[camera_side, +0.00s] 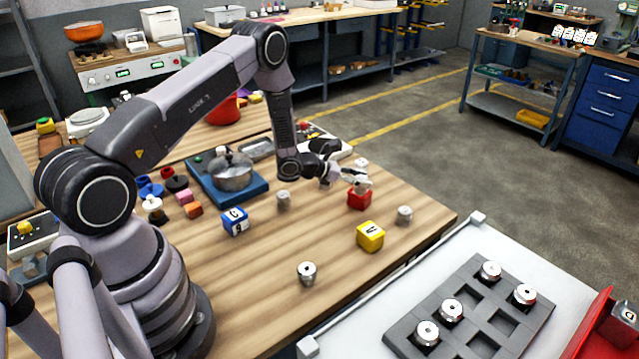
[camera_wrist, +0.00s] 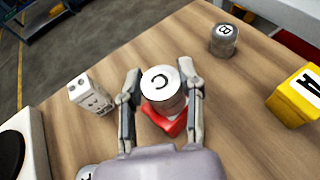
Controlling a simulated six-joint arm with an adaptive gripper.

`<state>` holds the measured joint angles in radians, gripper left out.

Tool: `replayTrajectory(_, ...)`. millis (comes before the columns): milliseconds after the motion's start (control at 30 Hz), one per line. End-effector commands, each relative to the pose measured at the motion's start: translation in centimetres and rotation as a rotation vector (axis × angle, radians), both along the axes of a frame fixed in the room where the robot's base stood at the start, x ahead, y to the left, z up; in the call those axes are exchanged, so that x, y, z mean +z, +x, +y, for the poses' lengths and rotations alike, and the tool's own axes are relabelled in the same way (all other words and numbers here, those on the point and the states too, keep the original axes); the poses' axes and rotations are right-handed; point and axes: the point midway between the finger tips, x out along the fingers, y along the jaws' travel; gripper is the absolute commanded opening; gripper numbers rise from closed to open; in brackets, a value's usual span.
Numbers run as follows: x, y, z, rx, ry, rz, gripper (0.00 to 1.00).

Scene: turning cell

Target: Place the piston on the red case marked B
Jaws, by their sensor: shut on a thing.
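My gripper (camera_side: 345,177) is shut on a silver piston (camera_wrist: 161,88), with one finger on each side of it in the wrist view. The piston is upright, and its top bears a dark mark like a C. The red case (camera_wrist: 168,122) is directly below the piston, partly hidden by it; its letter cannot be read. In the side view the held piston (camera_side: 362,185) is just over the red case (camera_side: 359,200); I cannot tell whether they touch.
A yellow case marked A (camera_wrist: 297,96) and a piston marked B (camera_wrist: 224,40) are to the right. A white block with holes (camera_wrist: 90,95) is close on the left. A blue case (camera_side: 236,221) and other pistons (camera_side: 307,273) stand on the table. A grey tray (camera_side: 480,338) holds several pistons.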

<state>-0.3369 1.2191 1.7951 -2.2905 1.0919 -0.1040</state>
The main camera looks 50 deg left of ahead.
Motion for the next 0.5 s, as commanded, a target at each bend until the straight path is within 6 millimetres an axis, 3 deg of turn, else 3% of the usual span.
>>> replayTrajectory(200, -0.23, -0.01, 0.00, 0.000, 0.000, 0.000, 0.00)
replayTrajectory(233, -0.29, -0.03, -0.01, 0.000, 0.000, 0.000, 0.38)
replayTrajectory(400, -0.24, -0.03, -0.01, 0.000, 0.000, 0.000, 0.60)
replayTrajectory(500, -0.23, -0.03, -0.01, 0.000, 0.000, 0.000, 0.63)
